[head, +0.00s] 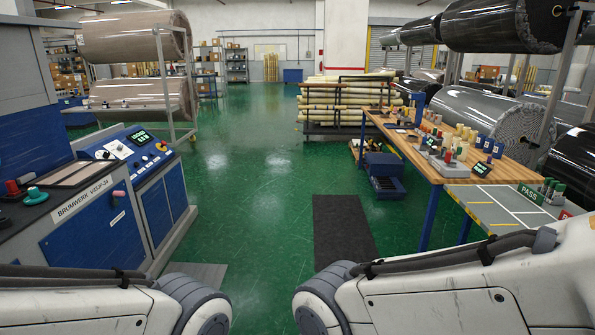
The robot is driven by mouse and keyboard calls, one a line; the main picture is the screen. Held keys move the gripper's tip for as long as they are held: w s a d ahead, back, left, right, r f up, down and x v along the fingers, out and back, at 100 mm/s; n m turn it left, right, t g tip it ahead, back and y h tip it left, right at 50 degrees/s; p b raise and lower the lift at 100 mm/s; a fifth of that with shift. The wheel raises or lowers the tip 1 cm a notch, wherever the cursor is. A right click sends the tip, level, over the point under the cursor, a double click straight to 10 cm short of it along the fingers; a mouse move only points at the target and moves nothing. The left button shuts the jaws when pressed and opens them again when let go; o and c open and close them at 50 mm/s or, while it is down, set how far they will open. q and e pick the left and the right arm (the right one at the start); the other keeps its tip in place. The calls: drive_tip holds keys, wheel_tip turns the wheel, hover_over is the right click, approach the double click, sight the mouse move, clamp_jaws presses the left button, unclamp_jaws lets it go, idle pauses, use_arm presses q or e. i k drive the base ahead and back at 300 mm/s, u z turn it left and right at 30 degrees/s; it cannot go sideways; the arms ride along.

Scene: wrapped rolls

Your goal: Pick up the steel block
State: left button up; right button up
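I cannot single out the steel block for certain. A grey, metallic-looking block-like piece (447,168) sits near the front end of the wooden workbench (408,148) on the right, with small dark and coloured pieces around it. It is too small to tell whether it is the steel block. Links of both my arms cross the bottom of the head view, one from the left and one from the right. Neither gripper shows, so what they hold is hidden.
A blue and grey machine (85,215) with a control panel stands at the left. Large wrapped rolls (135,38) hang behind it, with more at right. The green floor (262,180) between is clear.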

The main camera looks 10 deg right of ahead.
sight(488, 162)
drive_tip(key=u, duration=0.3)
drive_tip(key=i, duration=3.65)
drive_tip(key=z, duration=1.7)
drive_tip(key=i, duration=1.2)
drive_tip(key=z, duration=0.9)
